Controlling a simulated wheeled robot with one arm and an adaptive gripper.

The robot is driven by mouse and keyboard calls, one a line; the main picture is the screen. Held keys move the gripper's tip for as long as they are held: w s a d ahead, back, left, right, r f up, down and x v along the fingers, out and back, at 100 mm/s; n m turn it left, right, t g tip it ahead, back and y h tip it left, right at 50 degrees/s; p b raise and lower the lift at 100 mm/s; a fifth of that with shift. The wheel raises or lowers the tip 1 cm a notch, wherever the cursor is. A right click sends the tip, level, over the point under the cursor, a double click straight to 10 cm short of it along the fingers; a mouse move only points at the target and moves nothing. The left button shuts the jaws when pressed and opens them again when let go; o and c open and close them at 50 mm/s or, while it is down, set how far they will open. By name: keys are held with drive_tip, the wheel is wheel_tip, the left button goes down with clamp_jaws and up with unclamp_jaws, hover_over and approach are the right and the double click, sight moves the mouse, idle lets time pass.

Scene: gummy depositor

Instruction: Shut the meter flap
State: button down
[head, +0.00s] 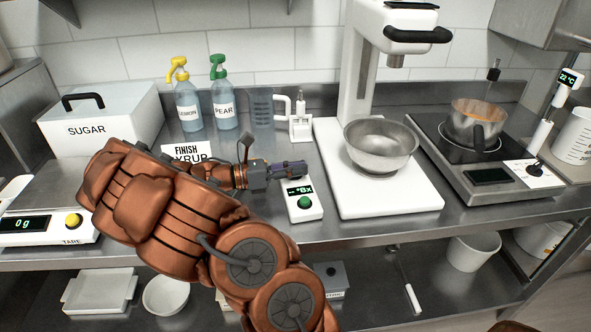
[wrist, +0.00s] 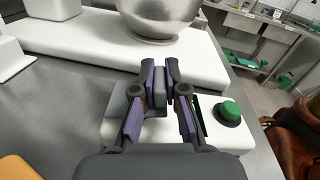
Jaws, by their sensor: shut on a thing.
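The meter (head: 304,211) is a small white box with a green button and a lit display reading in °Bx. It stands on the steel counter left of the white machine base. In the wrist view the meter (wrist: 218,136) lies under my fingers, its green button at right. My gripper (head: 303,167) is over the meter's far end, its purple-lined fingers close together. In the wrist view my gripper (wrist: 160,72) is closed on a narrow grey piece (wrist: 159,103), which looks like the meter flap. The fingers hide much of it, so its angle cannot be told.
A steel bowl (head: 381,147) sits on the white machine base (head: 398,202) just right of the meter. A small white dispenser (head: 300,128) and a clear jug (head: 262,108) stand behind.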

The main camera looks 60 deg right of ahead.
drive_tip(key=shift+s+a+f+m, duration=0.1)
drive_tip(key=shift+f+m, duration=0.15)
drive_tip(key=shift+m, duration=0.25)
drive_tip(key=shift+b, duration=0.3)
drive_tip(key=c, duration=1.2)
unclamp_jaws()
wheel_tip(320, 180, up, 10)
drive_tip(key=shift+r, duration=0.1)
